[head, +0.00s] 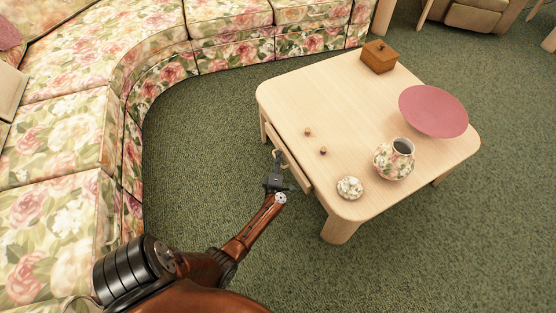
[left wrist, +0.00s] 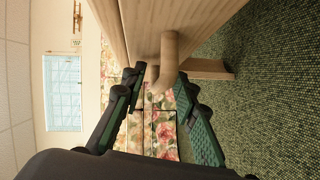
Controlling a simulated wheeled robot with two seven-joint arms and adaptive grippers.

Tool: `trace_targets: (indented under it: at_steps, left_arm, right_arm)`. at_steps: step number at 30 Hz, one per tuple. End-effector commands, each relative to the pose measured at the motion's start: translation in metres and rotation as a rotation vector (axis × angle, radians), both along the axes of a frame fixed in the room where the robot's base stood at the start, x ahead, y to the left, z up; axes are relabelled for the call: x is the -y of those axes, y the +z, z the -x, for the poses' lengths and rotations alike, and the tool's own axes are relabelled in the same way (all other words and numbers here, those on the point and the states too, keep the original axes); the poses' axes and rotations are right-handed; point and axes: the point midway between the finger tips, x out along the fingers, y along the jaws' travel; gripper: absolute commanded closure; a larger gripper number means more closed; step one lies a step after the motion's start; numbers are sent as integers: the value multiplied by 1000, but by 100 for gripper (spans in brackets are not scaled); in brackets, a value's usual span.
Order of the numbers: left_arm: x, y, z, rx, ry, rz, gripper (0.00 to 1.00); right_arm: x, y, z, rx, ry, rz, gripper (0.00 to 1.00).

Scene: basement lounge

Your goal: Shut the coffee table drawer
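The pale wood coffee table (head: 340,90) stands on the carpet. Its drawer (head: 296,171) is on the side facing left and sticks out a little from under the tabletop. My left gripper (head: 277,160) is at the drawer front, by its handle. In the left wrist view, the curved wooden handle (left wrist: 166,62) lies between the tips of my left gripper (left wrist: 158,82). The two fingers are spread, with a gap around the handle; I cannot tell whether either touches it. My right gripper is not in view.
A floral sofa (head: 75,125) curves along the left and back. On the tabletop are a wooden box (head: 379,57), a pink bowl (head: 433,110), a floral vase (head: 390,163), a floral lidded dish (head: 349,188) and two small knobs (head: 308,132). Green carpet (head: 205,150) is clear between sofa and table.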

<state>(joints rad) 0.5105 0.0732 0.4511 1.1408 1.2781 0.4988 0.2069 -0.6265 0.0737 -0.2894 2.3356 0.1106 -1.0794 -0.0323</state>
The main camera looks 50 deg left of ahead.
Motion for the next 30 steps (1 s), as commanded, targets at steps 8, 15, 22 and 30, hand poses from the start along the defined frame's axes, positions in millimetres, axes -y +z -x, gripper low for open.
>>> trace_targets:
  at_steps: [8, 15, 22, 30]
  left_arm:
    - [0, 0, 0, 0, 0, 0, 90]
    - [0, 0, 1, 0, 0, 0, 100]
    - [0, 0, 1, 0, 0, 0, 100]
    - [-1, 0, 1, -1, 2, 0, 100]
  right_arm:
    - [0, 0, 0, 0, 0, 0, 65]
    - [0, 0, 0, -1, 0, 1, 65]
    - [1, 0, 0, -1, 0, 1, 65]
    - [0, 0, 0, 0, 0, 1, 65]
